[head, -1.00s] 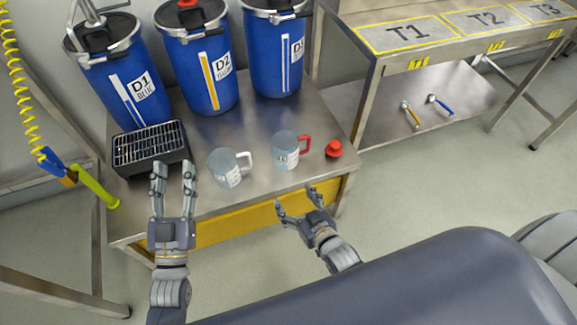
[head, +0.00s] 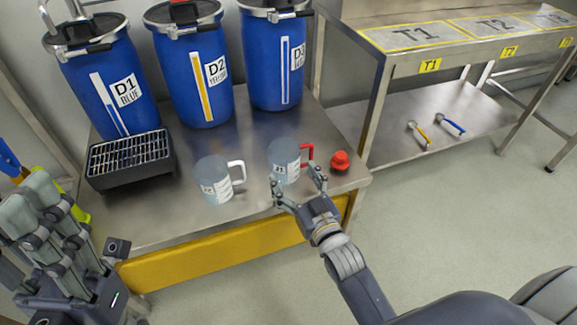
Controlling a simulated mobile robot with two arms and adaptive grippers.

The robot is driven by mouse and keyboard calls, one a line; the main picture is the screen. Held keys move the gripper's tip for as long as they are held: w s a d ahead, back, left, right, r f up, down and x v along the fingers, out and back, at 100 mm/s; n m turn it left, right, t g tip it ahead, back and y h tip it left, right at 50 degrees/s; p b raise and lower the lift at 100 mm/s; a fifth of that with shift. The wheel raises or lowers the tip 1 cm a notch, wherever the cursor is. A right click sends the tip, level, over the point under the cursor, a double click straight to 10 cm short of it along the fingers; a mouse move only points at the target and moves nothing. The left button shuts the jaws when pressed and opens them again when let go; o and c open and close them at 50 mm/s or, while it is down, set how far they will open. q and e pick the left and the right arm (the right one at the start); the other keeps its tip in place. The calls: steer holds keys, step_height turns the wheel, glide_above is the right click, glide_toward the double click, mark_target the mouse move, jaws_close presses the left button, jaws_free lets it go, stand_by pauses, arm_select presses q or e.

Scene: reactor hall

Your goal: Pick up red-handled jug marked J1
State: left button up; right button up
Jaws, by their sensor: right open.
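The red-handled jug (head: 283,155) stands upright on the steel bench, its red handle pointing right. It has a white label, too small to read surely. My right gripper (head: 296,181) is open at the jug's near side, one fingertip by its lower left and the other by the handle side. I cannot tell whether they touch it. A similar jug with a white handle (head: 212,181), its label perhaps reading J2, stands to the left. My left gripper (head: 30,195) is large at the lower left, away from the jugs; its opening is unclear.
A red knob-like object (head: 340,161) sits just right of the jug. A black grated box (head: 130,158) is at the left. Blue drums D1 (head: 105,95), D2 (head: 200,80) and D3 (head: 272,65) stand behind. The bench's front edge (head: 150,240) is near.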

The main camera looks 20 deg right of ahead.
mark_target(279, 151)
steer(key=shift+w+a+r+b, duration=0.1)
steer(key=shift+w+b, duration=0.65)
steer(key=shift+w, duration=0.85)
steer(key=shift+w+a+r+b, duration=0.1)
steer(key=shift+w+b, duration=0.6)
steer(key=shift+w, duration=0.9)
steer(key=c, duration=0.9)
